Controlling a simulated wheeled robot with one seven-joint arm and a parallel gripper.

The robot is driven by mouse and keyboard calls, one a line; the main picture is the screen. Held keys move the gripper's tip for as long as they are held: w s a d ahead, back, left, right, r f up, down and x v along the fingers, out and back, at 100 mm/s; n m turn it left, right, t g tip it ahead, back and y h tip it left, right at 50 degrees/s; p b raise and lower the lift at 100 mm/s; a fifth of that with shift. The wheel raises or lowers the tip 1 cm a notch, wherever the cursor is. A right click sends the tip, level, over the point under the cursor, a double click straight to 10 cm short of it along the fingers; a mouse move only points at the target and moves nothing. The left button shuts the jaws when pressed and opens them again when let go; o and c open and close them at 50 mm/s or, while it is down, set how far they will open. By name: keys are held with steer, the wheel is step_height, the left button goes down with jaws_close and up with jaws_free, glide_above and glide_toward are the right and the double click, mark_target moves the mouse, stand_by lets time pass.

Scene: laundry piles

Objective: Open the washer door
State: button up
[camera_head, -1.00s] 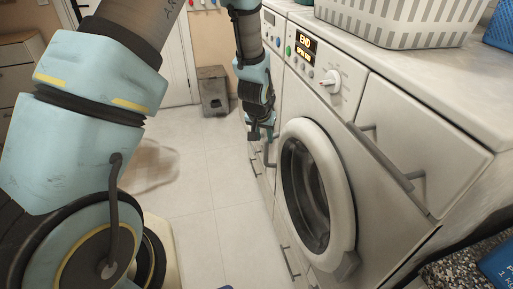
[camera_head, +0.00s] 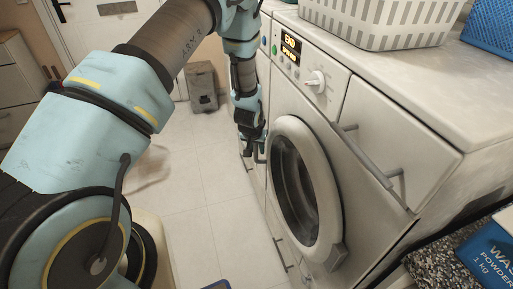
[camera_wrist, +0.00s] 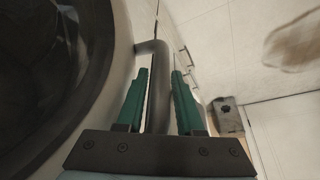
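The white washer's round door (camera_head: 303,190) is closed, with a pale ring around dark glass. My gripper (camera_head: 258,148) is at the left side of the door in the head view, partly hidden by its own wrist. In the wrist view my gripper (camera_wrist: 160,95) has two green fingers, spread apart, with a grey bent bar handle (camera_wrist: 157,60) between them. A narrow gap shows beside the bar, and firm contact cannot be made out. The door's dark glass and grey ring (camera_wrist: 105,75) fill the left of the wrist view.
A grey drawer handle (camera_head: 368,158) sticks out at the washer's upper right. A white basket (camera_head: 385,28) stands on top. A grey bin (camera_head: 203,88) is on the floor behind. The tiled floor left of the washer is mostly clear.

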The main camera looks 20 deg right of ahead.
jaws_close()
stand_by(0.3)
stand_by(1.2)
